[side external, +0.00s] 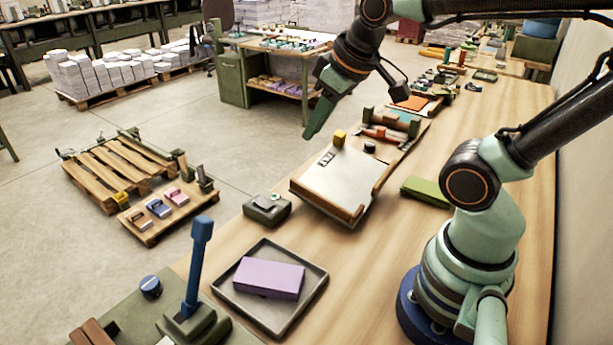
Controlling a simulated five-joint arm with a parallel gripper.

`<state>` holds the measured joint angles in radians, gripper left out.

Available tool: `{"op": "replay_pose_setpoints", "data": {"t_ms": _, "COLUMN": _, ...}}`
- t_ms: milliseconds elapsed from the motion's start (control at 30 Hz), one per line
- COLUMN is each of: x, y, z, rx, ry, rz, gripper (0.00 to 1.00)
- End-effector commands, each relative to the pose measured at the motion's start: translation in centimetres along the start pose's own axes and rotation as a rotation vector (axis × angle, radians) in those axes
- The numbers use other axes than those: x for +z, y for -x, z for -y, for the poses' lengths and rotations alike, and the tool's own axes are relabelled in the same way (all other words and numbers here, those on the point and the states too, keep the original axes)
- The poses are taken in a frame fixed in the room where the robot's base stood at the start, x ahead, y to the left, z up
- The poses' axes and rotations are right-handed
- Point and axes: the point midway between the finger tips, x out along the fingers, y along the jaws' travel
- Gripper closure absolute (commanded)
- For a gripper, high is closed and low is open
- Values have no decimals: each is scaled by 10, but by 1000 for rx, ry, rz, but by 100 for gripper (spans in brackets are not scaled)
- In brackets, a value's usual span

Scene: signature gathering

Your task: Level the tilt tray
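A board-like tray (338,177) with a pale grey top and wooden edging sits on the bench in the middle of the side external view. It looks tilted, sloping toward the front; I take it to be the tilt tray. A small yellow block (339,138) and a dark round knob (370,147) are at its back edge. My gripper (312,126) hangs above and behind the tray's back left corner, its green tip pointing down and left. It appears apart from the tray. The fingers overlap from this side, so their opening is hidden. I see nothing held.
A dark shallow tray (225,290) holding a purple block (269,278) lies in front. A blue lever (198,262) stands upright to its left. A small green box (267,209) and a green slab (427,191) flank the tilted tray. Tools crowd the bench behind it.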

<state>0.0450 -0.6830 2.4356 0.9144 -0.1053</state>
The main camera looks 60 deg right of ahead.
Motion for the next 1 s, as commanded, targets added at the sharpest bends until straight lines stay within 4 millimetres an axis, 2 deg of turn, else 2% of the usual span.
{"op": "replay_pose_setpoints", "data": {"t_ms": 167, "x": -32, "y": -2, "z": -52, "rx": 46, "ry": 175, "rz": 74, "gripper": 100}}
{"op": "replay_pose_setpoints", "data": {"t_ms": 300, "x": -52, "y": -8, "z": -105, "rx": 60, "ry": 345, "rz": 143, "gripper": 100}}
{"op": "replay_pose_setpoints", "data": {"t_ms": 500, "x": -64, "y": -22, "z": -185, "rx": 42, "ry": 571, "rz": 235, "gripper": 100}}
{"op": "replay_pose_setpoints", "data": {"t_ms": 600, "x": -62, "y": -28, "z": -216, "rx": 26, "ry": 657, "rz": 266, "gripper": 100}}
{"op": "replay_pose_setpoints", "data": {"t_ms": 700, "x": -60, "y": -32, "z": -237, "rx": 11, "ry": 715, "rz": 285, "gripper": 100}}
{"op": "replay_pose_setpoints", "data": {"t_ms": 800, "x": -58, "y": -35, "z": -247, "rx": 4, "ry": 747, "rz": 294, "gripper": 100}}
{"op": "replay_pose_setpoints", "data": {"t_ms": 1000, "x": -53, "y": -50, "z": -251, "rx": -1, "ry": 759, "rz": 297, "gripper": 100}}
